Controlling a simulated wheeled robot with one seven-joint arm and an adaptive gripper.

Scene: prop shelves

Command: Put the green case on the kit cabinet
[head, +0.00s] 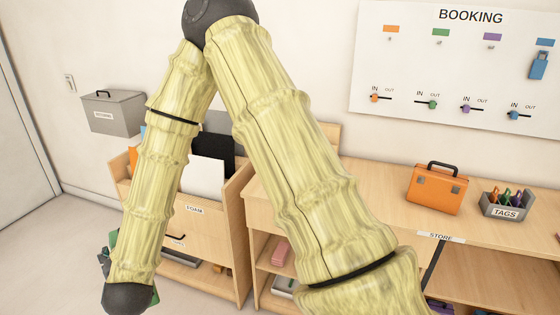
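Green patches (112,239) show at the lower left on either side of my arm's lower link. They may belong to the green case, but the link hides most of it and I cannot tell its pose or what supports it. My gripper is not clearly seen; my bamboo-like arm covers that area. A wooden cabinet (360,175) with a label reading STORE stands at the right. No label reading kit is legible, so I cannot tell whether this is the kit cabinet.
An orange case (437,189) and a grey TAGS holder (507,205) stand on the wooden top. A wooden bin (233,215) labelled FOAM holds upright sheets. A grey box (112,113) is on the wall. The BOOKING board (465,60) hangs above. Bare floor shows at left.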

